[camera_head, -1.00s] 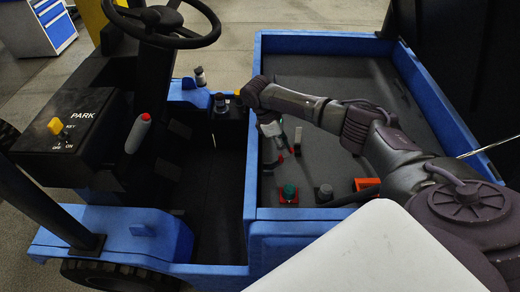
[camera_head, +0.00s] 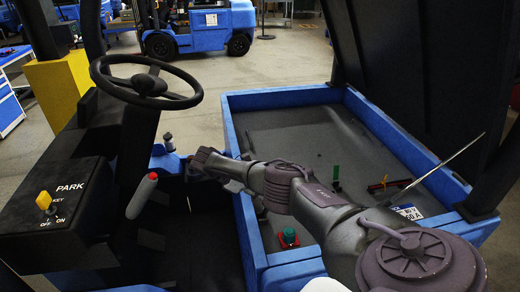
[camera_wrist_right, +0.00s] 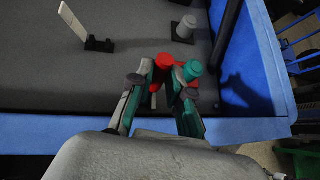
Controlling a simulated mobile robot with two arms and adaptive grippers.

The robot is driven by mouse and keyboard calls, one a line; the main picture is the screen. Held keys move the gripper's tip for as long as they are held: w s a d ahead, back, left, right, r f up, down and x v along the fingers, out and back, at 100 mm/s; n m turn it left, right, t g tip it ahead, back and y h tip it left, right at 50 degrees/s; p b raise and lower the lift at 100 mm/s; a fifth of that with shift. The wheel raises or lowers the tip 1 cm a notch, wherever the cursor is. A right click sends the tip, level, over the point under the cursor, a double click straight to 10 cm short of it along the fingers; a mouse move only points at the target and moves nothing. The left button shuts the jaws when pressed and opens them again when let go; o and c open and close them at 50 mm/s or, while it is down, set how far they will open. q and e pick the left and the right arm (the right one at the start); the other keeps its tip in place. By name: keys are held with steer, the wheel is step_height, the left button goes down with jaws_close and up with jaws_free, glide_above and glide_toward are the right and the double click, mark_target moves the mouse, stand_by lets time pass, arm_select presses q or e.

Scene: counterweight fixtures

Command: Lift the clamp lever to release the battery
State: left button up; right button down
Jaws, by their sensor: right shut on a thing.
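In the right wrist view, my right gripper (camera_wrist_right: 156,88) is closed in on a red handle-like piece (camera_wrist_right: 163,62), which I take to be the clamp lever. The exact contact is partly hidden by the fingers. A green knob (camera_wrist_right: 192,70) stands right beside the right fingertip. In the head view, a green knob on a red base (camera_head: 289,237) sits in the near left corner of the blue-rimmed bay (camera_head: 265,262). I cannot clearly identify the battery. My left gripper is not in view.
In the right wrist view, a white bar in a black bracket (camera_wrist_right: 98,44) and a grey cylinder (camera_wrist_right: 184,28) stand in the bay. In the head view, a green post (camera_head: 336,172) and a red bar (camera_head: 388,184) are further right. A steering wheel (camera_head: 145,84) stands left.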

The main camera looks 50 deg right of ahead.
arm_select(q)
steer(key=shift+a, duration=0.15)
arm_select(e)
steer(key=shift+a+f, duration=0.1)
steer(key=c, duration=1.1)
jaws_free()
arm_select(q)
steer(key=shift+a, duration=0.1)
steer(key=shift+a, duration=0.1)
arm_select(e)
steer(key=v, duration=0.7)
steer(key=shift+w+a, duration=0.15)
steer(key=shift+w, duration=0.05)
